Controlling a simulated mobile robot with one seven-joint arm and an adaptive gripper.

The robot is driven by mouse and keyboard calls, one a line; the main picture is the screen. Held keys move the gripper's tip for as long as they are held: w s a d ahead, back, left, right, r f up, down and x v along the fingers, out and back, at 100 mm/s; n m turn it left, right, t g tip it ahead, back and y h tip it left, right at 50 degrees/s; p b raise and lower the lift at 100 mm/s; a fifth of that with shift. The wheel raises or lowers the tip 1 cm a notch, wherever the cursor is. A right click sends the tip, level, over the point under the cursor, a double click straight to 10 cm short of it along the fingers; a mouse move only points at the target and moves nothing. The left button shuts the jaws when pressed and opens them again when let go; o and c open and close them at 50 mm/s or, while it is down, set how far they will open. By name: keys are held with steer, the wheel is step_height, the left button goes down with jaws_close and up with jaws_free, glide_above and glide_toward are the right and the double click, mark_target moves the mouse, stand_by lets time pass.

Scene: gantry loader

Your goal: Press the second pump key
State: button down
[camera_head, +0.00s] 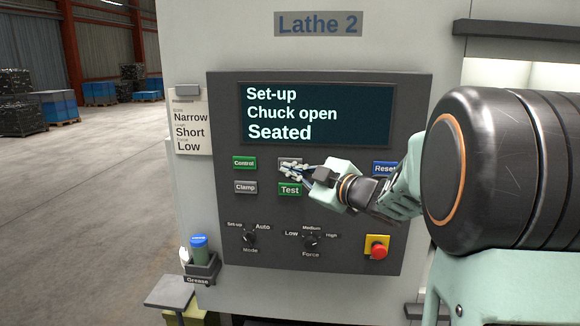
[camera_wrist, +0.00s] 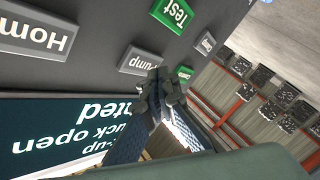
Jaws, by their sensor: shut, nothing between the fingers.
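The grey pump key (camera_head: 290,161) is in the upper row of the Lathe 2 panel, mostly covered by my gripper (camera_head: 288,171) in the head view. Only one key with a pump label can be read. The display (camera_head: 316,114) reads "Set-up", "Chuck open", "Seated".
Around it are the green Control key (camera_head: 245,163), grey Clamp key (camera_head: 246,187), green Test key (camera_head: 290,189) and blue Reset key (camera_head: 385,168). A Home key (camera_wrist: 48,35) shows in the wrist view. Below are the mode knob (camera_head: 249,236), force knob (camera_head: 311,241) and red stop button (camera_head: 377,247).

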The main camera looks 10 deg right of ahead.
steer(key=s, duration=0.1)
steer(key=s+a, duration=0.1)
steer(key=s, duration=0.1)
steer(key=s+b, duration=0.1)
steer(key=shift+s+a, duration=0.25)
steer(key=shift+s, duration=0.15)
stand_by(0.4)
